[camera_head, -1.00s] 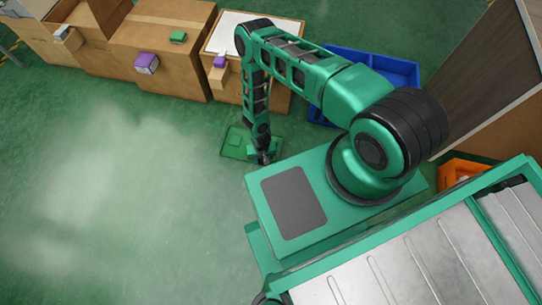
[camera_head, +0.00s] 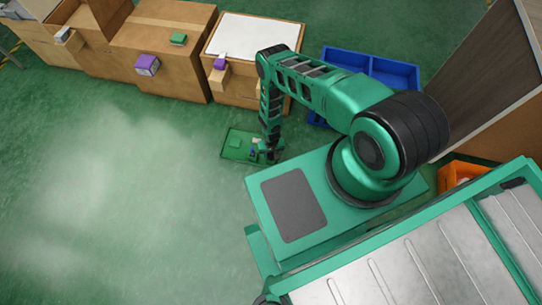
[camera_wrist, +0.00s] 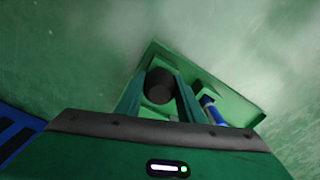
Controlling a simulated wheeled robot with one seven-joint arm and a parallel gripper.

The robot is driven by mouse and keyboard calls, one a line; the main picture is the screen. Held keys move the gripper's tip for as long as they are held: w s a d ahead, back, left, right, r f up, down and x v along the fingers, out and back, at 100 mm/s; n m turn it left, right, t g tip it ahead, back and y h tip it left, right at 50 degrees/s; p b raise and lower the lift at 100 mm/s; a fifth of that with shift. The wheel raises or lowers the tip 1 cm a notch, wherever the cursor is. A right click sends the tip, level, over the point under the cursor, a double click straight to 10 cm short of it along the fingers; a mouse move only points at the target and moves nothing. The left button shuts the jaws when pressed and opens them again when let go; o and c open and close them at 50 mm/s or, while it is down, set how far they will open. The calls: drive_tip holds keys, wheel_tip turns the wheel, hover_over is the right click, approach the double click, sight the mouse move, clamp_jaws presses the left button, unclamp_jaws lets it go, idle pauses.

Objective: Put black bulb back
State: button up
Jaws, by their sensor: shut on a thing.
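My gripper (camera_wrist: 158,98) is shut on the black bulb (camera_wrist: 159,87), a dark round-ended cylinder held between the two green fingers in the wrist view. Behind it is a green tray (camera_wrist: 240,106) with a raised rim, lying on the floor. In the head view my gripper (camera_head: 267,153) is over the right part of this tray (camera_head: 230,152), and the bulb cannot be made out there. A small blue part (camera_wrist: 211,108) stands in the tray to the right of my fingers. Whether the bulb touches the tray I cannot tell.
A blue divided crate (camera_head: 395,72) stands behind my arm. Cardboard boxes (camera_head: 165,75) line the back, with a purple block (camera_head: 147,65) and a green block (camera_head: 178,39) on them. An orange crate (camera_head: 460,174) is at the right. The floor on the left is clear.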

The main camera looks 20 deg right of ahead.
drive_tip(key=o, duration=0.7)
wheel_tip(320, 180, up, 12)
drive_tip(key=shift+r, duration=0.1)
idle(0.4)
